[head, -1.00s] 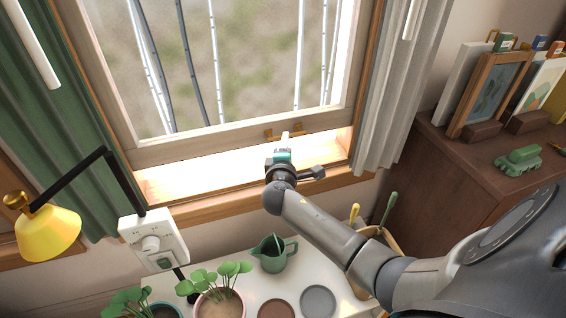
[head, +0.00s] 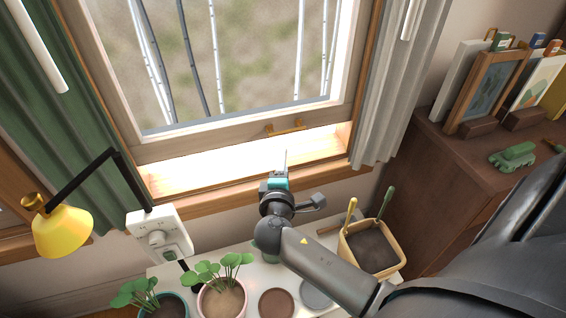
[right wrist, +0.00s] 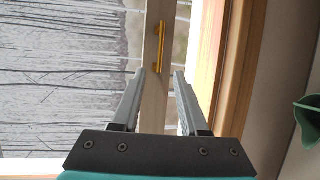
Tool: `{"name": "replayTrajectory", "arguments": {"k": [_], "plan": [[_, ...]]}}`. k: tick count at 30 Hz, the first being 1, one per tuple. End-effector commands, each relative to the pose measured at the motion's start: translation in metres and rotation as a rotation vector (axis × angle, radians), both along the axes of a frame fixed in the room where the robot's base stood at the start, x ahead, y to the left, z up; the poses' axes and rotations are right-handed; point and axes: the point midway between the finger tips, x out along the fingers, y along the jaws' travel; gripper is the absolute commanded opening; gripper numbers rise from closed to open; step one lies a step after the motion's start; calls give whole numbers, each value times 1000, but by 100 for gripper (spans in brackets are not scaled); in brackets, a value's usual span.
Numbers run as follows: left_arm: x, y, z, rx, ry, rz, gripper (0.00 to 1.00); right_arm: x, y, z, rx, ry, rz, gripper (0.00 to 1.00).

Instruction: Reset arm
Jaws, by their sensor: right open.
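My right gripper (head: 286,163) points up toward the window from the front of the sill, and its arm comes in from the lower right. In the right wrist view its two fingers (right wrist: 160,74) are spread apart with nothing between them. The window's brass handle (head: 285,127) lies beyond the fingertips, apart from them; it also shows in the right wrist view (right wrist: 159,45). A bright gap shows between the window sash (head: 220,143) and the sill (head: 240,195). My left gripper is in neither view.
Potted seedlings (head: 222,295) and a wooden planter box (head: 372,250) stand on a white table below. A yellow lamp (head: 62,228) is at left. A dark cabinet (head: 440,190) with frames and a green toy vehicle (head: 512,157) is at right. A green pitcher is mostly hidden behind my arm.

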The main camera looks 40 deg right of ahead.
Motion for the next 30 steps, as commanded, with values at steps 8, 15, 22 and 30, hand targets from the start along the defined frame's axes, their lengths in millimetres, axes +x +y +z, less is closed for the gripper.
{"name": "replayTrajectory", "arguments": {"k": [8,15,22,30], "plan": [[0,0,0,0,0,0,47,0,0,0,1,-1,1,44],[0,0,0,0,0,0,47,-9,1,-6,64,4,-21,44],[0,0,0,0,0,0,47,-75,22,-45,499,67,-179,44],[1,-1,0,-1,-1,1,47,-158,80,-69,990,221,-344,44]]}}
